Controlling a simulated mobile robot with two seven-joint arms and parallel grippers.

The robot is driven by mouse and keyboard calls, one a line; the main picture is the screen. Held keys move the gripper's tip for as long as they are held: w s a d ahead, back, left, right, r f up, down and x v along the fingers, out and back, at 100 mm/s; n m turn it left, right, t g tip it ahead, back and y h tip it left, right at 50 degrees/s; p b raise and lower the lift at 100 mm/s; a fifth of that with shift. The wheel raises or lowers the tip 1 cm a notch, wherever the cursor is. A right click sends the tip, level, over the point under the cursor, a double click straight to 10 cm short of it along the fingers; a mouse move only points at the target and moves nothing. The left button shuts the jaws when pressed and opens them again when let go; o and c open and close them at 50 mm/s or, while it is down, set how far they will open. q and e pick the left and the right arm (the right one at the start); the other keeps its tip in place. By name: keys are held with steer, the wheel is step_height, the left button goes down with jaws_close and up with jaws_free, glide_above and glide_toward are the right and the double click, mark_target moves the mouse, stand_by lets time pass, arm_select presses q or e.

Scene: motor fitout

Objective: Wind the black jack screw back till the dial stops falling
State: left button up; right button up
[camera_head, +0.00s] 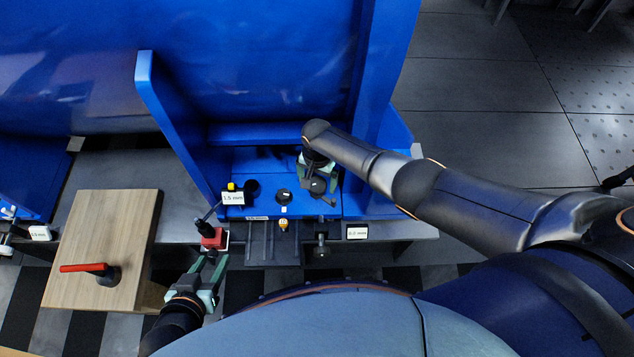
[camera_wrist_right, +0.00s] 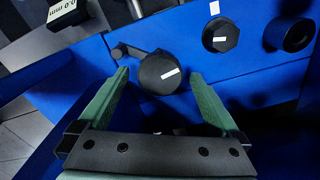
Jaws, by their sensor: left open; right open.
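A round black head with a white mark and a short side crank, which looks like the black jack screw (camera_wrist_right: 162,74), sits on the blue motor foot. In the right wrist view it lies between and just beyond the fingertips of my right gripper (camera_wrist_right: 160,82), which is open. In the head view my right gripper (camera_head: 318,180) is over the foot and partly hides this head. A white readout (camera_head: 233,198) under a yellow cap seems to read 1.5 mm. Another readout (camera_wrist_right: 62,12) seems to read 0.0 mm.
The large blue motor (camera_head: 260,60) fills the back, with upright blue ribs beside the foot. A hex bolt head (camera_wrist_right: 220,35) and a dark round opening (camera_wrist_right: 290,35) are near the crank. A wooden board (camera_head: 100,230) carries a red-handled tool (camera_head: 95,268) at left.

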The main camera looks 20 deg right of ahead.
steer(key=c, duration=1.4)
